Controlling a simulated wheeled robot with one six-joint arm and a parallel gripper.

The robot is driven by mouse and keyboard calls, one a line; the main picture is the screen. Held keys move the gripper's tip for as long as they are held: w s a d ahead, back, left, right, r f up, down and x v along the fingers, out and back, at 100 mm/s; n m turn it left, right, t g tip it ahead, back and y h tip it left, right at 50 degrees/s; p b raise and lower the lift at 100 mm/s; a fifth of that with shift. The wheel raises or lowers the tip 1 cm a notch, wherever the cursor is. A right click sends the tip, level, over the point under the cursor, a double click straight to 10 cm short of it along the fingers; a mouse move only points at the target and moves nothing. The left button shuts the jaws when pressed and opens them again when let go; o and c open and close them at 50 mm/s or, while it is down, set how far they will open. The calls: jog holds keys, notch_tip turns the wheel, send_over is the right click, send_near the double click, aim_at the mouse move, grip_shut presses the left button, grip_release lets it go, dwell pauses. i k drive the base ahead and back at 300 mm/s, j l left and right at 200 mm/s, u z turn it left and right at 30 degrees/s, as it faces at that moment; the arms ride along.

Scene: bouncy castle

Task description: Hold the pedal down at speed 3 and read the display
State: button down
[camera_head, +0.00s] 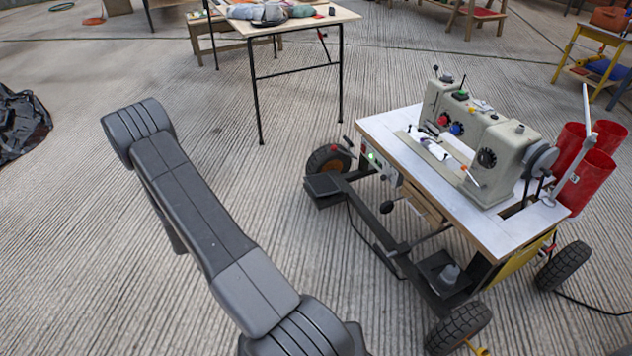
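A beige sewing machine (478,140) stands on a white-topped wheeled cart (385,128) at the right. A flat black plate (323,186), which looks like the pedal, sits low at the left end of the cart's dark frame. Nothing of mine is seen touching it. A small box with a lit green spot (371,157) is under the tabletop's left edge; I cannot tell whether it bears the display, and no readout is legible. The machine's front has red and blue knobs and a dark round dial (487,157). My gripper is out of view; only my dark grey arm shows.
Red cylinders (590,170) stand at the cart's right end. Black wheels (459,328) and a cable on the floor lie around it. A table with cloth bundles (290,22) is behind. Ribbed grey floor is clear left of the cart. A black crumpled heap (20,122) lies far left.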

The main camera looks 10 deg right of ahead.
aim_at(323, 184)
jog(key=z, duration=0.6)
jog(key=i+j+z, duration=0.95)
jog(key=i+j, duration=0.45)
jog(key=j, duration=0.25)
